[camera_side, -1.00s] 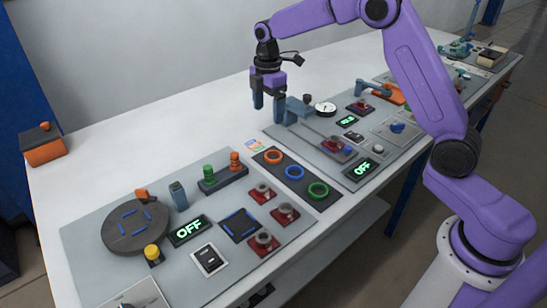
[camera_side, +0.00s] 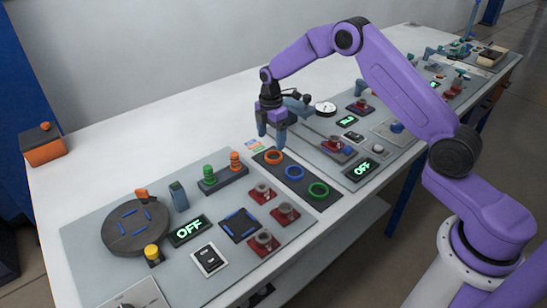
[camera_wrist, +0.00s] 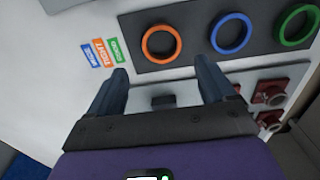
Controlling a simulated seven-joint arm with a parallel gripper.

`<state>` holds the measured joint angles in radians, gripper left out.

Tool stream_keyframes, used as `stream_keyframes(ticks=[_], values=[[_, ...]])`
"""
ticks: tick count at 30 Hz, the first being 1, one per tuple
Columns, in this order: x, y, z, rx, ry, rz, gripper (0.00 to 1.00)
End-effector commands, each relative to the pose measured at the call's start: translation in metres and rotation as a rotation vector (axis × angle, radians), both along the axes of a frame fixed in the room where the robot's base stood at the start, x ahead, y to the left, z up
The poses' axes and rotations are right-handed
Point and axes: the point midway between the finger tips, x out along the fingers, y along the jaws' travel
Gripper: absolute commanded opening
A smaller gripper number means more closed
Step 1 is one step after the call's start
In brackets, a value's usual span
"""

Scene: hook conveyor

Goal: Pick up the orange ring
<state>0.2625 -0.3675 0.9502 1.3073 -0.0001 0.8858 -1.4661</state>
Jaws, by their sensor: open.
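The orange ring (camera_side: 273,157) lies flat on a dark strip (camera_side: 312,195), at its far end beside the blue ring (camera_side: 294,173) and the green ring (camera_side: 318,190). In the wrist view the orange ring (camera_wrist: 173,42) sits beyond the fingertips, its right and left sides fully visible. My gripper (camera_side: 272,137) is above the board near the orange ring, with its fingers pointing down. The gripper (camera_wrist: 160,75) is open and empty in the wrist view. It does not touch the ring.
Small coloured labels (camera_wrist: 104,54) lie on the white table beside the strip. Pegs on a dark base (camera_side: 222,180), red blocks (camera_side: 262,193) and a round turntable (camera_side: 134,228) stand left of the strip. A gauge (camera_side: 325,108) and OFF display (camera_side: 362,170) are to its right.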

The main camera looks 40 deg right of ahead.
Motion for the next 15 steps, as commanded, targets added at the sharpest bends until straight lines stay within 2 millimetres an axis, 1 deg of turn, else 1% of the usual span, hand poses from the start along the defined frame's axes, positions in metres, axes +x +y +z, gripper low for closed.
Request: stream_keyframes(ticks=[1, 8, 15], values=[[0.0, 0.0, -0.005, 0.0, 0.0, 0.0, 0.83], [-0.001, -0.002, -0.018, 0.0, 0.0, -0.001, 0.83], [-0.004, -0.006, -0.051, 0.0, -0.001, 0.0, 0.83]])
